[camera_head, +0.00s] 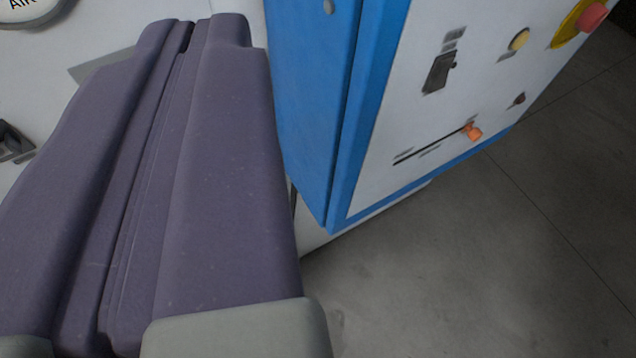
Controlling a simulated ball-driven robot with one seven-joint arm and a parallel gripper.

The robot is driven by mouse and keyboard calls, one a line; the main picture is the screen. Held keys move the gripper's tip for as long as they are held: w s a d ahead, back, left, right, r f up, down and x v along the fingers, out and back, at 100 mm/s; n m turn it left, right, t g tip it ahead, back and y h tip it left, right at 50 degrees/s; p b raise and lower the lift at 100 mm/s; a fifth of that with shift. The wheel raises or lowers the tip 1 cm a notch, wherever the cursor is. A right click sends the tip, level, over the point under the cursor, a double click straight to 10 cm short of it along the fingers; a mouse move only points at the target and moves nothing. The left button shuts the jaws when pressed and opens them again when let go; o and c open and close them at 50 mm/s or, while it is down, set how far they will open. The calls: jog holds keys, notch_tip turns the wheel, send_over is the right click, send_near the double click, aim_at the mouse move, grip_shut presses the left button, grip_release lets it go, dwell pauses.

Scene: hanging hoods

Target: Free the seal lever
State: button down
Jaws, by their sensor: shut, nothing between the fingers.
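My gripper (192,32) fills the left of the view, its two thick purple-grey fingers lying together with a narrow seam between them. It holds nothing. Right of it stands a blue cabinet with a pale control panel (410,140). An orange knob (472,132) sits at the right end of a thin slanted slot on the panel. Above it is a dark switch or small lever (438,72). I cannot tell which part is the seal lever; no label is readable there. My fingertips are left of the panel and apart from these controls.
A yellow button (519,39), a red knob on a yellow base (592,17) and a small dark red knob (519,98) are also on the panel. A dark fitting (12,142) is at the left edge. Bare grey floor (480,260) lies lower right.

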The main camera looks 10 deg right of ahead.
jog(key=shift+w, duration=0.2)
jog(key=shift+s+r, duration=0.1)
